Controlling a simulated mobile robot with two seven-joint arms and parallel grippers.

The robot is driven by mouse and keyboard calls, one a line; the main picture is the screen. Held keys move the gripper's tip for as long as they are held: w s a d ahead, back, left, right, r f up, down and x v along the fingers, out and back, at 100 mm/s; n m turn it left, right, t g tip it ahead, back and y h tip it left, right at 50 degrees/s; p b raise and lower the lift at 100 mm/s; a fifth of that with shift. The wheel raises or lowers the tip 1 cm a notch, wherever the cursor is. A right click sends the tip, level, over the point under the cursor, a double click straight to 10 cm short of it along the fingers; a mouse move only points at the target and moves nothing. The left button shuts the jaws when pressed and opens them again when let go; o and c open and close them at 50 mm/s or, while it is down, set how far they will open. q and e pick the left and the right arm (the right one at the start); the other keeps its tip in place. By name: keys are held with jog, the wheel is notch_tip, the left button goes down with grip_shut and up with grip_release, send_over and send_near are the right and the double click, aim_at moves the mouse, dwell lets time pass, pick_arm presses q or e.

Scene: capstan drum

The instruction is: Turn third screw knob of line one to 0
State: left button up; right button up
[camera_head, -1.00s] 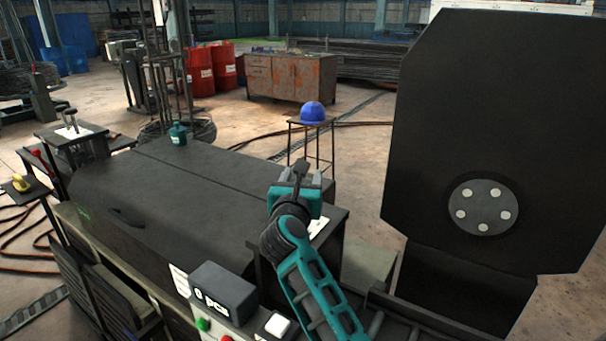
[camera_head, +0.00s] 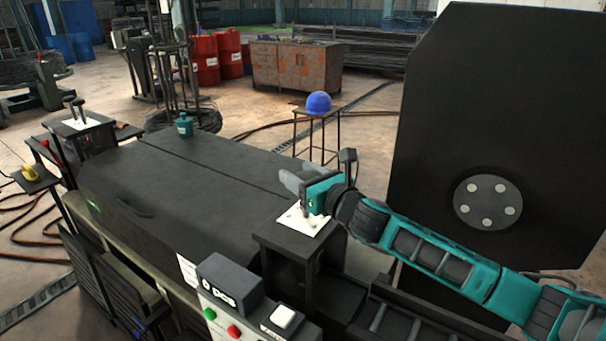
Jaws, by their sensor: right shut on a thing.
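A dark stand (camera_head: 290,243) with a white plate (camera_head: 303,221) on top is at the centre right. My right gripper (camera_head: 291,181) is low over this plate, its arm coming in from the right. Its fingers point left and are shut on a screw knob, which they mostly hide. The knob's number cannot be read. A second stand at the left has a white plate (camera_head: 80,124) with upright screw knobs (camera_head: 75,108); no gripper is near it. My left gripper is out of view.
A large black panel (camera_head: 450,110) with a round bolted hub stands at the right, behind my right arm. The long black machine cover (camera_head: 190,190) lies left of the gripper. A counter box (camera_head: 229,283) and buttons are in front. A blue helmet (camera_head: 318,102) is on a stool behind.

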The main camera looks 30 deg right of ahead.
jog(key=n+y, duration=0.1)
jog(key=n+g+y, duration=0.1)
jog(key=y, duration=0.1)
jog(key=n+y, duration=0.1)
jog(key=y, duration=0.1)
jog(key=shift+a+r+n+g, duration=0.1)
jog(key=shift+r+n+g, duration=0.2)
jog(key=shift+r+g, duration=0.1)
jog(key=n+g+y, duration=0.1)
jog(key=y, duration=0.1)
jog(key=n+g+y+b, duration=0.1)
jog(key=shift+s+a+f+n+g+y, duration=0.1)
jog(key=shift+a+f+n+g+y, duration=0.1)
jog(key=shift+n+g+y, duration=0.15)
jog(key=n+g+y+b, duration=0.1)
jog(key=g+y, duration=0.1)
jog(key=n+g+y+b, duration=0.1)
jog(key=n+g, duration=0.1)
jog(key=shift+s+a+n+y+b, duration=0.2)
jog(key=shift+n+y+b, duration=0.05)
jog(key=shift+y+b, duration=0.1)
jog(key=shift+s+a+r+n+g+y+b, duration=0.15)
jog(key=shift+n+g+y+b, duration=0.3)
jog(key=shift+n+g+b, duration=0.5)
jog(key=shift+s+n+g+y+b, duration=0.15)
jog(key=shift+n+g+y+b, duration=0.4)
jog(key=shift+g, duration=0.65)
jog(key=o, duration=0.7)
jog(key=shift+o, duration=1.4)
jog(key=shift+a, duration=0.1)
